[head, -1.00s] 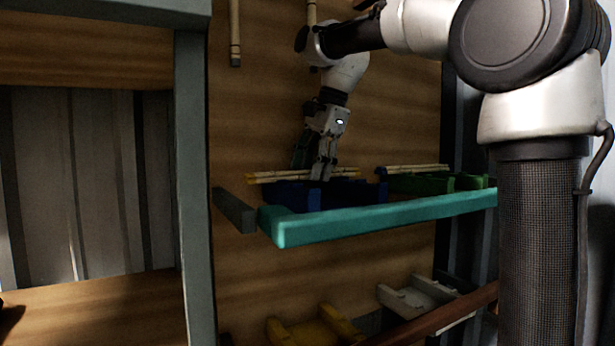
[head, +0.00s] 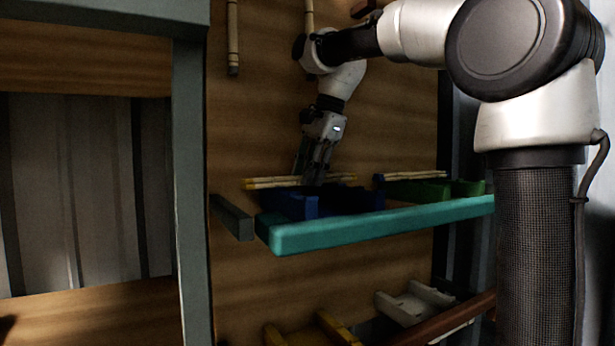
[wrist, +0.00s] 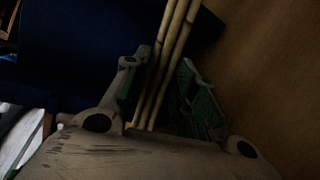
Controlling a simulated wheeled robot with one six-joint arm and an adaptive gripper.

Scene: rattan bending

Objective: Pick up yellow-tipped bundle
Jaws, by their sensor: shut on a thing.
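The yellow-tipped bundle (head: 275,182) lies level across the blue cradle (head: 293,203) on the teal-edged shelf, its yellow ends pointing left. My gripper (head: 318,180) reaches down from above and is shut on the bundle near its middle. In the wrist view several thin canes of the bundle (wrist: 171,62) run between the two green-padded fingers (wrist: 162,95). The fingertips are dark in the head view. Whether the bundle touches the cradle is hard to tell.
A green cradle (head: 432,190) with another bundle (head: 415,175) stands to the right on the same shelf (head: 370,222). A wooden back wall (head: 255,120) is close behind. Yellow (head: 335,328) and white (head: 420,300) cradles are lower down. A grey post (head: 190,190) stands left.

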